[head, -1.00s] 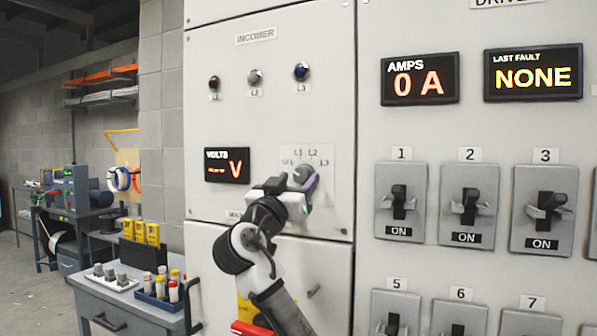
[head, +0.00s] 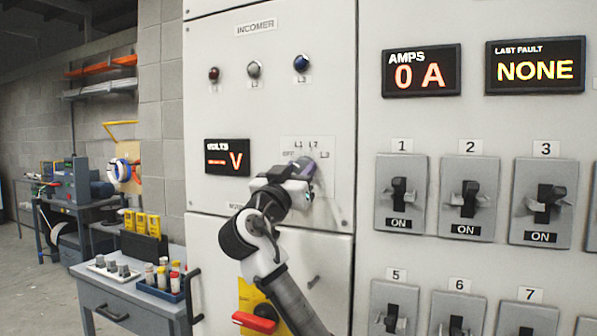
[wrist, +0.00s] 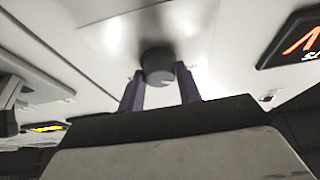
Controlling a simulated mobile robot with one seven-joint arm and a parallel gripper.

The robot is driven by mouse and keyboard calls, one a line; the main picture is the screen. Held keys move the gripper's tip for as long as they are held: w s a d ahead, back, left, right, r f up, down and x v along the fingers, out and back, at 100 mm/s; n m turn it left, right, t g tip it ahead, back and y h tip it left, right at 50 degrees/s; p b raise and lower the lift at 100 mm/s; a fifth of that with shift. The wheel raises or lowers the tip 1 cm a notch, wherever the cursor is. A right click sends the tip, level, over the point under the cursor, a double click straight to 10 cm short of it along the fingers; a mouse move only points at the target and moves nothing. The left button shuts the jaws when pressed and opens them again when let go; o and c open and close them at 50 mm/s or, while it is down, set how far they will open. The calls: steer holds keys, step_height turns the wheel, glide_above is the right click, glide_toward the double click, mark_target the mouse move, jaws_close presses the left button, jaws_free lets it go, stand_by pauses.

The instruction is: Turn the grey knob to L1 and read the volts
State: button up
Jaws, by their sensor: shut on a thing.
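The grey knob (wrist: 158,68) shows in the wrist view between my two purple fingers. My gripper (wrist: 160,84) is shut on it. In the head view my gripper (head: 304,168) covers the knob, so its pointer cannot be read there. The labels OFF, L1, L2 and L3 (head: 324,155) stand around it on a pale plate. The volts display (head: 227,157) is left of the knob and shows a V with small orange dashes, no clear number. It also shows upside down in the wrist view (wrist: 292,40).
Red, clear and blue lamps (head: 254,69) sit above. A red handle (head: 254,322) on a yellow plate is below, close to my arm. Breaker switches (head: 399,195) fill the right panel. A grey cart (head: 135,290) with small parts stands at left.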

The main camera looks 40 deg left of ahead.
steer(key=shift+m, duration=0.3)
steer(key=m+h+b, duration=0.1)
steer(key=m+h, duration=0.1)
steer(key=m, duration=0.1)
steer(key=shift+a+m+b, duration=0.15)
steer(key=shift+m+b, duration=0.25)
steer(key=shift+r+m+h, duration=0.1)
steer(key=shift+m+h, duration=0.75)
steer(key=shift+m, duration=0.75)
steer(key=shift+r+m+h, duration=0.1)
steer(key=shift+m+h, duration=0.75)
steer(key=shift+m, duration=0.75)
steer(key=shift+m+g, duration=0.3)
steer(key=o, duration=1)
steer(key=shift+w, duration=0.1)
steer(key=shift+c, duration=0.2)
steer(key=shift+f, duration=0.1)
steer(key=b+v, duration=0.4)
steer(key=v, duration=1)
